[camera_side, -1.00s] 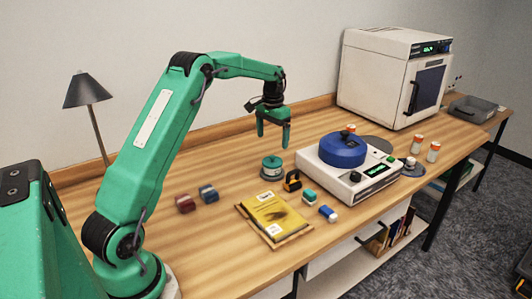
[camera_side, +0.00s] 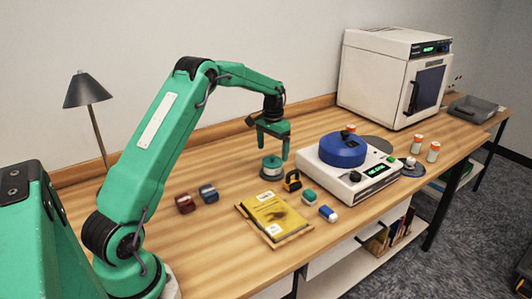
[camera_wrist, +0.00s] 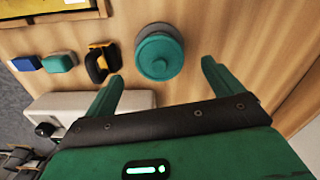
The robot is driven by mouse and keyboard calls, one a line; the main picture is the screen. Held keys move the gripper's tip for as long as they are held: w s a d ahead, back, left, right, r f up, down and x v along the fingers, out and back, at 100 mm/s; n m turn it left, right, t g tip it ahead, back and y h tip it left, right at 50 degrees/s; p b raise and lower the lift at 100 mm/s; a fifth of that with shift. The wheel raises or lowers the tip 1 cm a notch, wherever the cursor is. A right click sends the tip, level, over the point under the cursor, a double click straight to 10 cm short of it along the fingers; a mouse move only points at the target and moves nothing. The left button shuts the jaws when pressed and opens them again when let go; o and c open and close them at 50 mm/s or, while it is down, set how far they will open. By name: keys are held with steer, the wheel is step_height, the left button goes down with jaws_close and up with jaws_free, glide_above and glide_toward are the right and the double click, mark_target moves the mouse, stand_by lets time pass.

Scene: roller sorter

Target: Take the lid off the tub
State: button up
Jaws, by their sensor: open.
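The tub (camera_side: 271,174) is a small round container with a grey lower part and a green lid (camera_side: 271,162) on top. It stands on the wooden bench left of the white machine. My gripper (camera_side: 272,152) is open and empty, pointing down, just above the lid. In the wrist view my gripper (camera_wrist: 163,72) has its fingers spread wider than the lid, with no contact visible.
A black and yellow item (camera_side: 292,182) stands close right of the tub. A white machine with a blue drum (camera_side: 343,150) is farther right. A yellow book (camera_side: 270,213), green block (camera_side: 309,195), blue-white block (camera_side: 328,213), and red and blue blocks (camera_side: 185,204) lie around.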

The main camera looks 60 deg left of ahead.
mark_target(272, 156)
steer(key=shift+f, duration=1.6)
steer(key=c, duration=1)
